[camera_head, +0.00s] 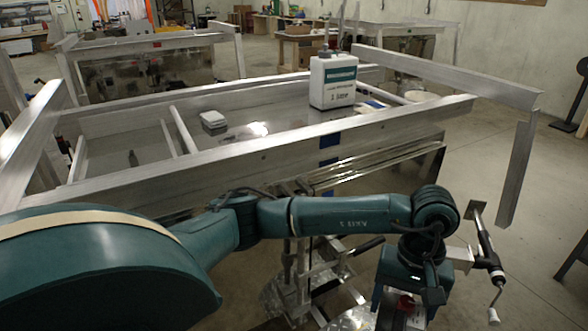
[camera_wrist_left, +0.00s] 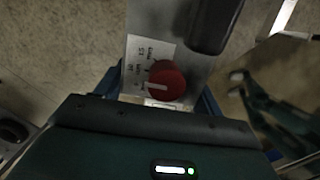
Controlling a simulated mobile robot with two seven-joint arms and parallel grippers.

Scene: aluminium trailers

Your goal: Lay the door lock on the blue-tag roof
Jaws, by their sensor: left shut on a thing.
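My left gripper (camera_head: 405,298) hangs pointing down at the lower right of the head view, in front of the blue-tag trailer and outside its frame. It is shut on a silver plate with a red round knob, apparently the door lock (camera_head: 401,318). In the left wrist view, the lock (camera_wrist_left: 165,82) shows its knob and a white label between my fingers, with a dark rounded part beside it. The blue-tag roof (camera_head: 150,150) is a broad panel inside an aluminium frame, with a blue tag (camera_head: 329,140) on the near rail. My right gripper is not in view.
A white jug (camera_head: 332,80) and a small grey box (camera_head: 213,121) stand on the blue-tag roof. Raised rails border it. A crank jack (camera_head: 485,245) is close right of my gripper. Another trailer with a red tag (camera_head: 157,45) stands behind.

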